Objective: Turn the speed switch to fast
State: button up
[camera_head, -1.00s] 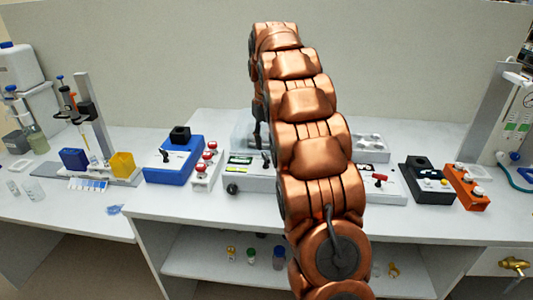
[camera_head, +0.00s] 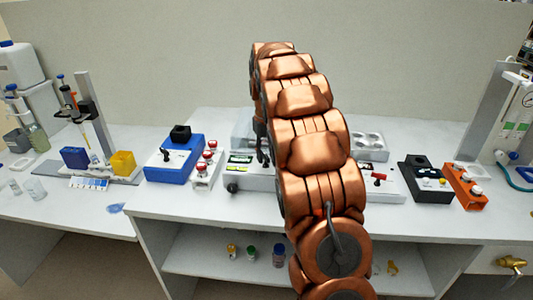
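My gripper (camera_head: 263,148) shows as a dark shape hanging from the far end of my copper arm. It is over the white instrument (camera_head: 257,183) at the bench's middle, close to the small dark lever on its top; whether they touch cannot be told. The fingers are too small and shaded to read. The white instrument has a display (camera_head: 240,159) and a black knob (camera_head: 232,188) on its front. My arm hides much of its right side. A red lever (camera_head: 379,178) shows right of my arm. No speed label is readable.
Left of the white instrument are a box with red-topped buttons (camera_head: 207,160) and a blue device (camera_head: 174,160) with a black lever. A black device (camera_head: 427,180) and an orange box (camera_head: 465,187) stand to the right. Vials (camera_head: 279,256) stand on the shelf below.

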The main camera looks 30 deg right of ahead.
grip_shut()
jog(key=shift+m, duration=0.4)
jog(key=shift+m+b, duration=0.6)
jog(key=shift+m, duration=0.3)
jog(key=shift+a+m+b, duration=0.15)
jog(key=shift+m+b, duration=0.25)
jog(key=shift+m, duration=1.2)
jog(key=shift+w, duration=0.1)
jog(key=shift+o, duration=1)
grip_release()
